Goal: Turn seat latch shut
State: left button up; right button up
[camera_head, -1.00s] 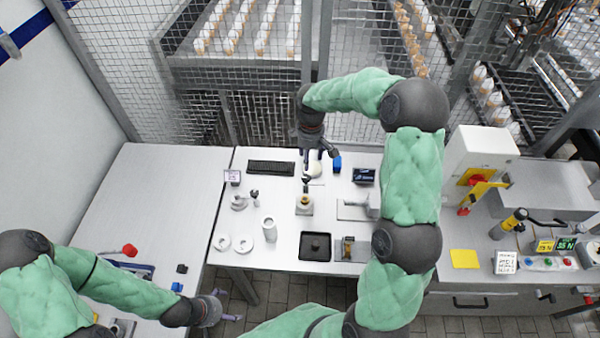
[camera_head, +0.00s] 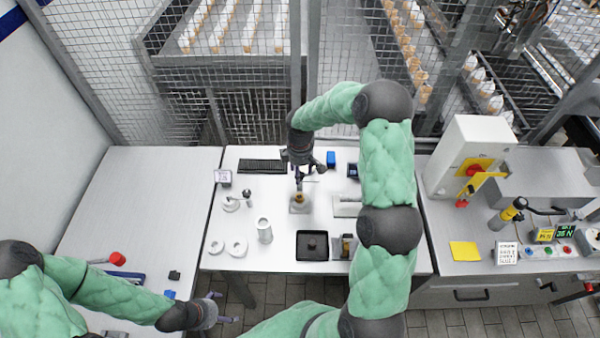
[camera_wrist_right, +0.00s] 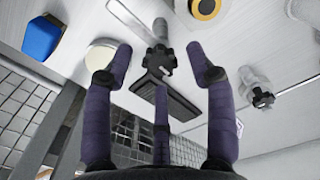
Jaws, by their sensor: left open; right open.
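A small pale fixture (camera_head: 299,209) with an orange ring on top stands mid-table in the head view; the orange ring (camera_wrist_right: 207,7) also shows at the top of the right wrist view. A black lobed knob (camera_wrist_right: 158,60) lies between and beyond the fingers there; I cannot tell for certain that it is the seat latch. My right gripper (camera_head: 299,182) is open, pointing down just behind the fixture; its fingers (camera_wrist_right: 165,85) appear apart from the knob. In the head view it hides the knob. My left gripper (camera_head: 222,308) is open and empty at the lower left, off the table's front edge.
A grey stand (camera_head: 230,204), white cup (camera_head: 264,230), white rings (camera_head: 237,246) and black tray (camera_head: 312,240) surround the fixture. A mesh fence (camera_head: 250,115) stands behind the table.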

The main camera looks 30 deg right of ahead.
jog(key=shift+f, duration=0.4)
grip_shut()
